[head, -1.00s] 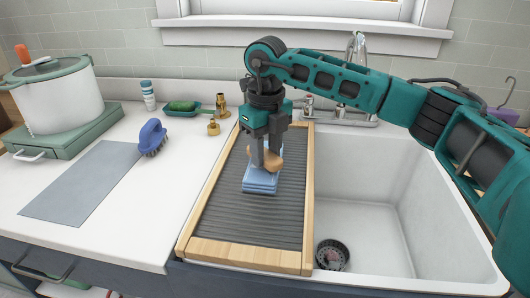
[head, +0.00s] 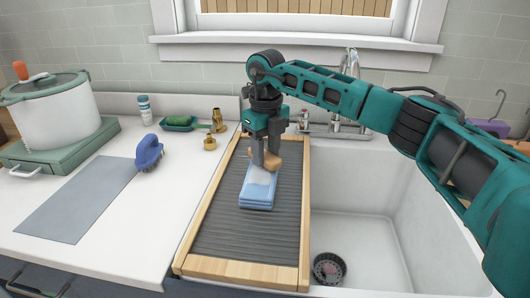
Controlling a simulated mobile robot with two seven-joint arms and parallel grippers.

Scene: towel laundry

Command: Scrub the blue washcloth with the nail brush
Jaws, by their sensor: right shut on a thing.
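The blue washcloth (head: 258,194) lies folded on the grey ribbed washboard (head: 240,240), which has a pale wooden frame. A pale patch shows on the cloth's upper part. My right gripper (head: 266,158) points down and is shut on the wooden nail brush (head: 265,163). The brush is at the far end of the cloth. Its bristles are hidden, so I cannot tell how firmly it touches. My left gripper is not in view.
A white sink (head: 375,215) with a dark drain strainer (head: 329,268) is right of the washboard. A blue-handled brush (head: 149,152), grey mat (head: 80,200), green dish (head: 180,123) and pot (head: 62,108) stand left. The front left counter is mostly clear.

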